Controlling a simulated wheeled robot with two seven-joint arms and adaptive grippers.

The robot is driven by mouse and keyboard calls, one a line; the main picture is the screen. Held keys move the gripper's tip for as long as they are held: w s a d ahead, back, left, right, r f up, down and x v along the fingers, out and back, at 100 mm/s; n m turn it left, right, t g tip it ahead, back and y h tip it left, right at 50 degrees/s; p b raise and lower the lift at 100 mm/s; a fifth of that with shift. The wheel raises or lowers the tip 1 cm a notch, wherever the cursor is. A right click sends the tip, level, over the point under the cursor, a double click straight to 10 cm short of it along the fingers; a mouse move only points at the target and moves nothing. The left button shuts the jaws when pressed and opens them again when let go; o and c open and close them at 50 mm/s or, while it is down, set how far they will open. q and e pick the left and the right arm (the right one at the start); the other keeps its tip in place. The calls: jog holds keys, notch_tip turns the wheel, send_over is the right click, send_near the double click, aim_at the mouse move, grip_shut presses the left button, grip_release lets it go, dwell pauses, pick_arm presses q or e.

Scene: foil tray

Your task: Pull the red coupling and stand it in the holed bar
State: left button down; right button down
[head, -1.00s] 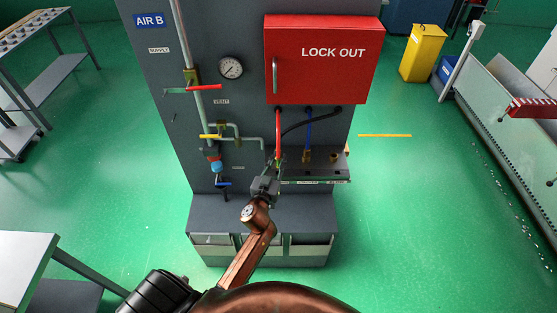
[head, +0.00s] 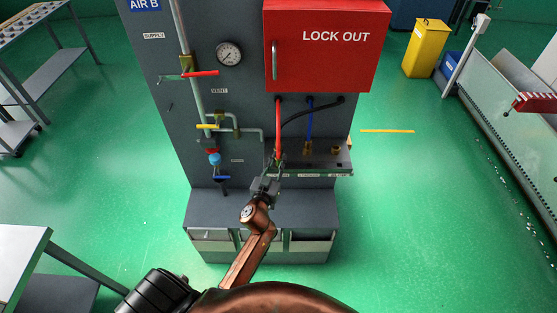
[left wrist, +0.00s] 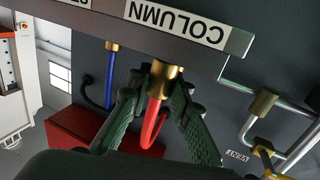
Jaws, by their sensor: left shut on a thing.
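The red coupling is a brass fitting (left wrist: 161,77) on the end of the red hose (head: 278,128). My left gripper (head: 273,170) is shut on it, and in the left wrist view its green fingers (left wrist: 160,92) stand on both sides of the fitting and hose. The holed bar (head: 334,170) is the grey ledge under the red box; it also shows in the left wrist view (left wrist: 237,44), with a "COLUMN" label. The coupling is right at the bar's edge there; I cannot tell whether it sits in a hole. My right gripper is not in view.
The blue hose (head: 309,126) ends in a brass fitting at the bar, right of my gripper. A black hose (head: 310,113) curves near the red one. Pipes, valves and a gauge (head: 229,53) are on the left of the panel. The red LOCK OUT box (head: 330,60) hangs above.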

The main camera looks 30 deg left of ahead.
pick_arm(q)
jog(key=c, duration=1.7)
grip_release()
jog(key=shift+s, duration=0.1)
jog(key=v, duration=1.2)
notch_tip(320, 180, down, 23)
jog(key=d+m+g+h, duration=0.2)
jog(key=d+g+h, duration=0.1)
jog(key=g, duration=0.1)
jog(key=s+d+f+g, duration=0.1)
jog(key=s+f, duration=0.3)
jog(key=f, duration=0.3)
jog(key=s+f+m+g, duration=0.15)
jog(key=s+f, duration=0.25)
jog(key=f, duration=0.4)
jog(key=s+d+f+n+g, duration=0.1)
jog(key=s+f+g, duration=0.15)
jog(key=f, duration=0.45)
jog(key=s+a+f+g, duration=0.1)
jog(key=s+f+g, duration=0.1)
jog(key=s+f, duration=0.5)
jog(key=s+a+f+m+g, duration=0.1)
jog(key=s+f+g, duration=0.2)
jog(key=s, duration=1.4)
jog(key=s+a+f+g+h, duration=0.1)
jog(key=s+a+f+g, duration=0.1)
jog(key=s+f, duration=0.9)
jog(key=shift+s+m, duration=0.35)
jog(key=shift+s, duration=0.2)
